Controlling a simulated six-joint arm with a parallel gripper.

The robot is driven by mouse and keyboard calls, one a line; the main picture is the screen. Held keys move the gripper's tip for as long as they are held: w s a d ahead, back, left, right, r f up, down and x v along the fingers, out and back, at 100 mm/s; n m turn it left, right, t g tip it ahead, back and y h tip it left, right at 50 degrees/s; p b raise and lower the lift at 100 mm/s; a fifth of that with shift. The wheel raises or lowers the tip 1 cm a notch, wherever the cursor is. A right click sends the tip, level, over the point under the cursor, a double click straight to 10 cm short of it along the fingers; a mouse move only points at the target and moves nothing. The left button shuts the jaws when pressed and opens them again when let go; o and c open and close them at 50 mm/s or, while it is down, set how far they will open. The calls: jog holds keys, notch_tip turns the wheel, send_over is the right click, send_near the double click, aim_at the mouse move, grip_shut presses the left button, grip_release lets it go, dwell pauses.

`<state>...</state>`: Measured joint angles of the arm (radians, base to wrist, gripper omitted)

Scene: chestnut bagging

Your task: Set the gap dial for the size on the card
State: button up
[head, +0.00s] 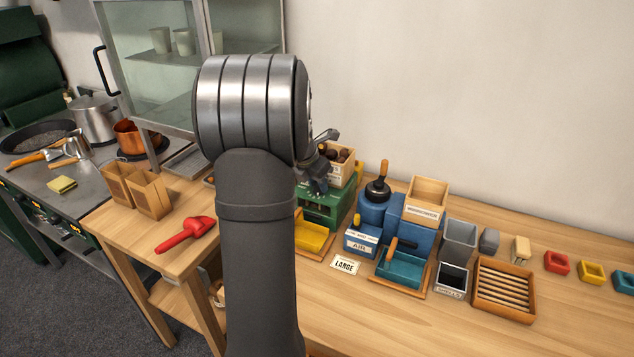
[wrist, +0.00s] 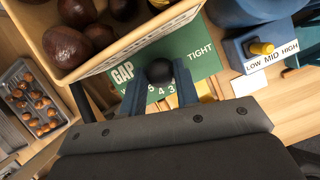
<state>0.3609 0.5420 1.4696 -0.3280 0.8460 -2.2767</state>
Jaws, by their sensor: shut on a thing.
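The green machine (wrist: 205,62) carries a gap scale marked GAP and TIGHT, with numbers partly hidden. The black round dial knob (wrist: 159,70) sits between my gripper's two blue-grey fingers (wrist: 161,90) in the wrist view, and the gripper is shut on it. In the head view the green machine (head: 327,205) stands behind my arm, with my gripper (head: 318,184) at its upper front. The dial's pointer and exact setting cannot be read. The white card (head: 345,266) reading LARGE lies flat on the table in front of the blue AIR box.
A wooden hopper of chestnuts (wrist: 110,45) tops the green machine, close to my gripper. The blue box with a LOW MID HIGH lever (wrist: 262,50) stands to the right. A yellow tray (head: 313,236) and a teal tray (head: 400,270) sit in front. The front table is clear.

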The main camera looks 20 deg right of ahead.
jog(key=m+g, duration=0.1)
jog(key=m, duration=0.3)
jog(key=shift+w+h, duration=0.15)
jog(key=shift+h, duration=0.25)
jog(key=shift+w+m+g, duration=0.1)
jog(key=shift+m+g, duration=1)
jog(key=shift+m, duration=1.3)
jog(key=o, duration=1)
jog(key=shift+a, duration=0.1)
jog(key=shift+c, duration=0.2)
